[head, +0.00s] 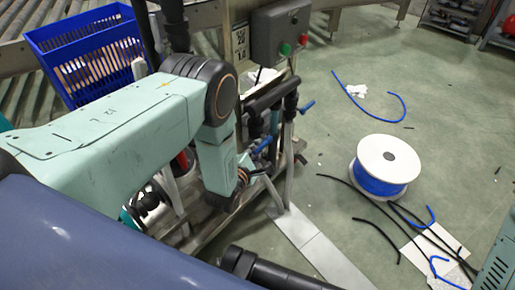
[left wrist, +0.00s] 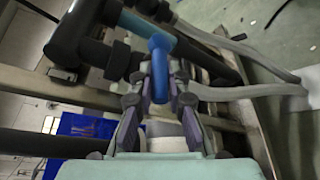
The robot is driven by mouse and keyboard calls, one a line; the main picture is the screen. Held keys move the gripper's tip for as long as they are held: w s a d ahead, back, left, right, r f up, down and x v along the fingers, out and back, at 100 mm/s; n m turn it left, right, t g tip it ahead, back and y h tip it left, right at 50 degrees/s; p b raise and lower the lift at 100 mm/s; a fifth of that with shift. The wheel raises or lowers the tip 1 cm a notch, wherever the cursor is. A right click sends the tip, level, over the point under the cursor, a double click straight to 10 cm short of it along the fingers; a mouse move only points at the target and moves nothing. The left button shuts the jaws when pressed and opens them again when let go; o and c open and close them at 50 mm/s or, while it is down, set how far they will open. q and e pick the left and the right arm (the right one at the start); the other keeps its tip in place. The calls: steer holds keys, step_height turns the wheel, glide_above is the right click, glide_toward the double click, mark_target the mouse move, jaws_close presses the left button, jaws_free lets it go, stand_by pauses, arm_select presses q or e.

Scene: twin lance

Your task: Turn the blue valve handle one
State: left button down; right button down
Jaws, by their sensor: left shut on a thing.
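A blue valve handle (head: 264,144) sits low on the dark pipework, just beyond my left gripper (head: 250,168) in the head view. In the left wrist view the blue handle (left wrist: 160,43) reaches in between the fingers of my left gripper (left wrist: 160,88), which is shut on it. The gripper's body hides part of the handle and valve in the head view. A second blue handle (head: 307,107) stands out from the pipe further right, apart from the gripper. My right gripper shows in neither view.
A grey control box (head: 281,35) with green and red buttons stands above the black pipes (head: 270,96). A blue crate (head: 88,58) is behind my left arm. A cable spool (head: 388,158) and loose hoses lie on the floor at right. Open floor (head: 325,140) lies between.

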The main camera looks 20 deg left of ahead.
arm_select(q)
steer(key=shift+f, duration=0.1)
steer(key=shift+d+f+n+t, duration=0.1)
steer(key=shift+f+n+t, duration=0.4)
steer(key=shift+t, duration=0.8)
steer(key=shift+w+f+t, duration=0.25)
steer(key=shift+f+t, duration=0.15)
steer(key=shift+t, duration=0.5)
steer(key=shift+w+d+f+n+t, duration=0.1)
steer(key=shift+f+n+t, duration=0.1)
steer(key=shift+n+t, duration=0.2)
steer(key=shift+w+f+t, duration=0.1)
steer(key=shift+f+t, duration=0.1)
steer(key=shift+t, duration=0.1)
steer(key=shift+d+n+t, duration=0.1)
steer(key=shift+n+t, duration=0.2)
steer(key=shift+t, duration=0.1)
steer(key=c, duration=1.3)
jaws_free()
steer(key=shift+f, duration=0.1)
